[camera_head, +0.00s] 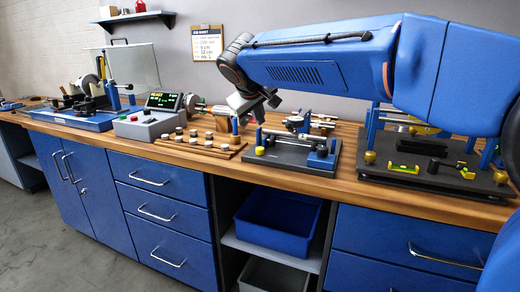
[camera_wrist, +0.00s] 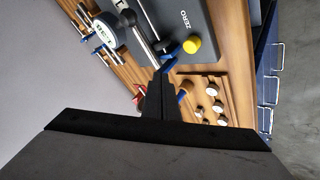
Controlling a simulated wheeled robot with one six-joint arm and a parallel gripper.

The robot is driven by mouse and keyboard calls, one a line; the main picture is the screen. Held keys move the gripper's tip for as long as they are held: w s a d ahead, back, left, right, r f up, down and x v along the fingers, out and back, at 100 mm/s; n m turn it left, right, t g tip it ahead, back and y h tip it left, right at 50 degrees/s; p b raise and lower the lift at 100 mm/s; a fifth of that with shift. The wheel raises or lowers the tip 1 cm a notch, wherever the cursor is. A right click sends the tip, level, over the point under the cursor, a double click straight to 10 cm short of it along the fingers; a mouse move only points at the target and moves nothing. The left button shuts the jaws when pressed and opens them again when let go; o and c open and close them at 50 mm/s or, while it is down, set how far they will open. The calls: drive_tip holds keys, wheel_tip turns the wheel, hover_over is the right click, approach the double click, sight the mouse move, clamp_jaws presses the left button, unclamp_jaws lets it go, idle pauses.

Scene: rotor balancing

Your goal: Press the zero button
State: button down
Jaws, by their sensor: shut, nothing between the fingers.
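The zero button is a yellow round knob (camera_wrist: 192,45) beside the printed word ZERO on a dark grey base plate (camera_wrist: 205,18) in the wrist view. In the head view a yellow knob (camera_head: 260,150) sits at the near left corner of the dark base (camera_head: 290,157). My gripper (camera_wrist: 161,70) is shut and empty. In the wrist view its tips appear just left of and below the button, apart from it. In the head view my gripper (camera_head: 272,101) hangs above the bench, higher than the base. Its height over the button is hard to judge.
A wooden tray of small weights (camera_head: 200,144) lies left of the base. A display unit (camera_head: 150,122) stands further left, and a larger dark rig (camera_head: 430,176) stands right.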

sight(259, 150)
drive_tip(key=shift+f, duration=3.15)
drive_tip(key=shift+f, duration=0.85)
idle(0.4)
drive_tip(key=shift+r, duration=0.9)
drive_tip(key=shift+r, duration=2.5)
